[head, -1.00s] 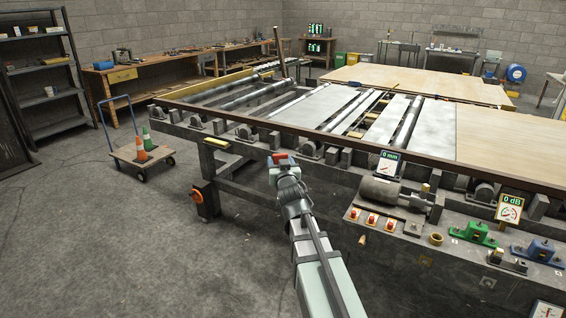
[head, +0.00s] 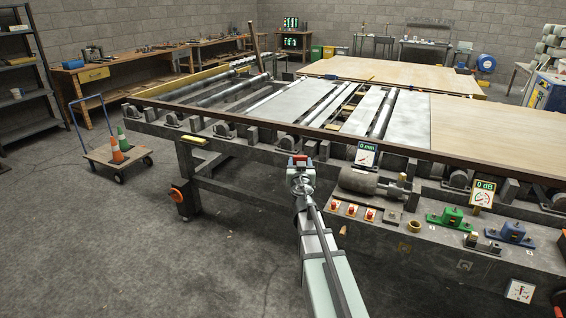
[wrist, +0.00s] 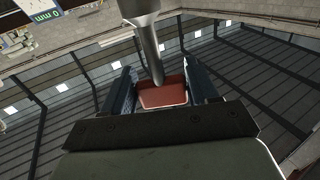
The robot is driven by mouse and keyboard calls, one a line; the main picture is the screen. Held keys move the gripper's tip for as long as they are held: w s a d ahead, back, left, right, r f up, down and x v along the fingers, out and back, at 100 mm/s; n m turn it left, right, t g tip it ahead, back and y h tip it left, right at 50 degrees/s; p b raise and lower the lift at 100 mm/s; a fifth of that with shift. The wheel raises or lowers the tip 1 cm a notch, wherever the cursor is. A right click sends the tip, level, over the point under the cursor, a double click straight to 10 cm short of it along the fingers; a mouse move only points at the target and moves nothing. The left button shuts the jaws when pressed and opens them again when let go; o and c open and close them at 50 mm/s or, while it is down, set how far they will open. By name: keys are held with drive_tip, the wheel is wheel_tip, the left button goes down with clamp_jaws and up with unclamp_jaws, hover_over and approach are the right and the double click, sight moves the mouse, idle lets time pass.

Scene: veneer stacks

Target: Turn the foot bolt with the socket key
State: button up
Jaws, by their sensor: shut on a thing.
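My gripper (wrist: 162,92) is shut on the socket key (wrist: 150,50), its fingers on either side of the key's red handle (wrist: 163,97). In the wrist view the key's grey metal shaft runs up from the handle to a wider part at the top edge, where it leaves the picture. In the head view my gripper (head: 299,164) is in front of the machine's long front rail, with a bit of red at its tip. I cannot make out the foot bolt in either view.
The roller machine's dark rail (head: 330,146) runs behind my gripper. To the right are a "0 mm" gauge (head: 366,155), a grey motor (head: 370,182), red buttons (head: 352,210) and a green bearing block (head: 450,217). The floor at left is open, with a cart (head: 118,160) on it.

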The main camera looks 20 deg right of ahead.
drive_tip(key=s+d+f+m+g+h, duration=0.2)
drive_tip(key=s+d+f, duration=0.1)
drive_tip(key=d, duration=0.9)
drive_tip(key=s+d+f+m+g+h, duration=0.2)
drive_tip(key=s+d+f+h, duration=0.1)
drive_tip(key=d, duration=1)
drive_tip(key=s+d+f+m+g+h, duration=0.2)
drive_tip(key=s+d, duration=0.4)
drive_tip(key=d, duration=0.7)
wheel_tip(320, 180, down, 3)
drive_tip(key=shift+d+r+m+h, duration=0.1)
drive_tip(key=shift+d+m+h, duration=0.2)
drive_tip(key=shift+h, duration=0.3)
drive_tip(key=shift+a, duration=0.15)
drive_tip(key=shift+f, duration=2.7)
drive_tip(key=shift+f, duration=1.05)
drive_tip(key=shift+w+m+g+h, duration=0.15)
drive_tip(key=shift+m+g+h, duration=0.3)
drive_tip(key=shift+g, duration=0.35)
drive_tip(key=shift+m+g+h, duration=0.55)
drive_tip(key=shift+m+g, duration=0.3)
drive_tip(key=shift+g, duration=0.25)
drive_tip(key=shift+m+g+h, duration=0.3)
drive_tip(key=shift+m+g, duration=0.3)
drive_tip(key=shift+g, duration=0.3)
